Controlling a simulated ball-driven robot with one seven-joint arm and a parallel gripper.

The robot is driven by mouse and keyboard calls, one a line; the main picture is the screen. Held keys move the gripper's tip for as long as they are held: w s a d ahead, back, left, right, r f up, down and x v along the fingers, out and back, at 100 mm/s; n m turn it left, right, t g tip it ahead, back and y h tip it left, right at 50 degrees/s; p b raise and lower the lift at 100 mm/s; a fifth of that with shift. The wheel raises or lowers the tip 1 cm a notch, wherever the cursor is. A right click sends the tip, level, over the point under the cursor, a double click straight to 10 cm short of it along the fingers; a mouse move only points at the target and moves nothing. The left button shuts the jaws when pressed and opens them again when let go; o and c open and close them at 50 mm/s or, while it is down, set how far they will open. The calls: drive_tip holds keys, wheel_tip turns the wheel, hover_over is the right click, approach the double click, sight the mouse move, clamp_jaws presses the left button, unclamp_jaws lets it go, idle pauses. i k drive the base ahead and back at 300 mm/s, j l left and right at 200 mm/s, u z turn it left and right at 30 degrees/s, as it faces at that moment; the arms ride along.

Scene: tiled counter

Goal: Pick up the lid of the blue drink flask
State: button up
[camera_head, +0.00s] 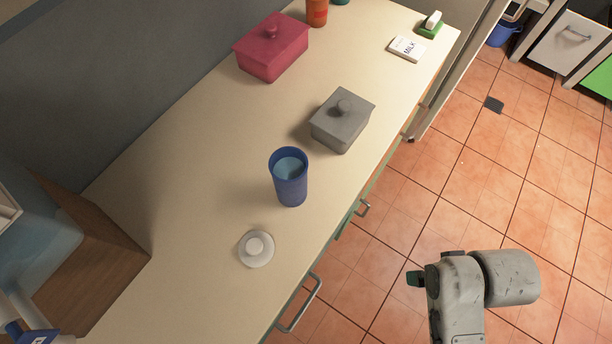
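The blue drink flask (291,188) stands upright and open-topped on the counter, with a lighter blue inside. A round white-grey lid (256,248) with a raised middle lies flat on the counter, apart from the flask and nearer to the bottom of the picture. My arm shows at the lower right, over the floor, well to the right of the counter edge. My gripper's fingers cannot be made out in this view.
A grey lidded box (342,122) stands beyond the flask, and a red lidded box (272,48) farther back. A wooden block (90,255) stands at the left. Drawer handles (299,303) stick out below the counter edge.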

sight(256, 250)
drive_tip(key=k+u, duration=0.2)
drive_tip(key=u, duration=0.15)
drive_tip(key=k+u, duration=0.25)
drive_tip(key=u, duration=0.15)
